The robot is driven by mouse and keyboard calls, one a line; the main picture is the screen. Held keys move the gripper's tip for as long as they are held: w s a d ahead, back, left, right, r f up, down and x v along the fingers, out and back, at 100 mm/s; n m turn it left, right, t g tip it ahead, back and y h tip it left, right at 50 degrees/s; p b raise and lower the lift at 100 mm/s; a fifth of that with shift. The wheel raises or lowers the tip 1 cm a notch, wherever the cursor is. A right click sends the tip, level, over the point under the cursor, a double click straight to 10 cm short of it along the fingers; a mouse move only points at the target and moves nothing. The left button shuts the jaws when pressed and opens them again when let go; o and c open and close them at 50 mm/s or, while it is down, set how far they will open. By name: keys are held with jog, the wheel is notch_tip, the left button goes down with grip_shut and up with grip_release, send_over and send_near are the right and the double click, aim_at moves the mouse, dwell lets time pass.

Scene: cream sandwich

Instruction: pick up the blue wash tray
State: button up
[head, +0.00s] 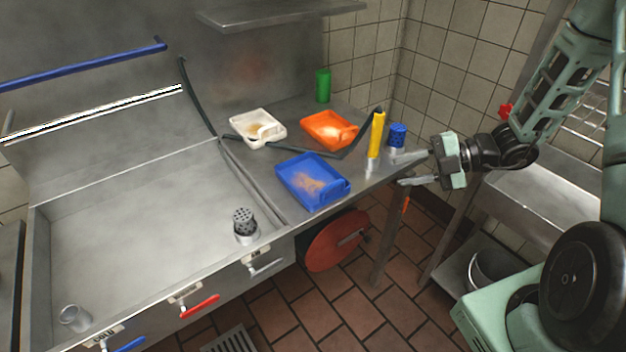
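The blue wash tray (296,190) lies on the steel counter to the right of the sink, near the front edge. It has a brownish smear inside. My gripper (407,170) is to the right of the tray, by the counter's right end, with its fingers pointing left. The two fingers are apart and nothing shows between them. The gripper does not touch the blue tray.
An orange tray (322,119) and a white tray (250,117) lie behind the blue one. A yellow object (377,134) and a blue-topped container (397,137) stand near the gripper. A green can (322,85) stands at the back. A dark hose (200,98) crosses the counter.

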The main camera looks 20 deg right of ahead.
aim_at(331, 187)
jog(key=p+x, duration=0.2)
jog(key=x, duration=1.4)
jog(key=shift+a+p, duration=0.15)
jog(key=shift+p, duration=0.2)
grip_shut()
